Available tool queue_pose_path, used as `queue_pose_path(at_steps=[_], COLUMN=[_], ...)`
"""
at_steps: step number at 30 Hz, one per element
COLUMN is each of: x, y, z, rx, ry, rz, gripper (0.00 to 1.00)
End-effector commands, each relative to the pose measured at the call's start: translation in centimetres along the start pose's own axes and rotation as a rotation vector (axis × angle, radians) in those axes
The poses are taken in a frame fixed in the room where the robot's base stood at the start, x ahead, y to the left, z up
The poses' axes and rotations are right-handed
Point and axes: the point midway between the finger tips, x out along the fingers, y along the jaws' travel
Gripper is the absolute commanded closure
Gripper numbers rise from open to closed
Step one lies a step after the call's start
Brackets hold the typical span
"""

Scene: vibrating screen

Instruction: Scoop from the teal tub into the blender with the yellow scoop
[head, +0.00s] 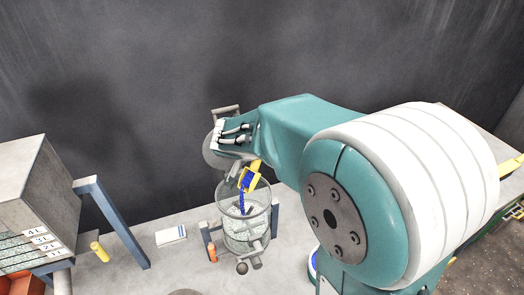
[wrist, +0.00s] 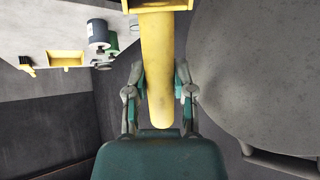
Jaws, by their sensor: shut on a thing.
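My gripper (wrist: 160,90) is shut on the yellow scoop (wrist: 158,60), with one finger on each side of its handle. In the head view the scoop (head: 250,179) is tilted above the clear blender (head: 262,222). A stream of blue material (head: 242,203) runs from the scoop down into the blender's open top. Pale, speckled material shows inside the blender. My arm covers much of the right side of the head view. I cannot clearly make out the teal tub; a small blue and white edge (head: 313,263) shows beside my arm.
A large grey rounded body (head: 214,155) with a handle stands close behind my gripper. A grey box with level marks (head: 30,190) stands at left beside a blue post (head: 120,225). A white pad (head: 171,236) and orange cylinders (head: 212,252) lie or stand left of the blender.

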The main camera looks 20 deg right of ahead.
Motion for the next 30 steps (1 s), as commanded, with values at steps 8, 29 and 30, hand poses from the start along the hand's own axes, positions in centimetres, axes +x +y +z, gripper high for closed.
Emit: queue_pose_path(at_steps=[8, 29, 30], x=[-1.6, -5.9, -6.0], y=[-0.5, -1.3, -1.4], z=[0.6, 3.1, 3.2], rx=[-0.034, -0.132, -0.134], ry=[0.166, 0.697, 0.71], rz=[0.002, 0.031, 0.031], gripper=[1.0, 1.0, 1.0])
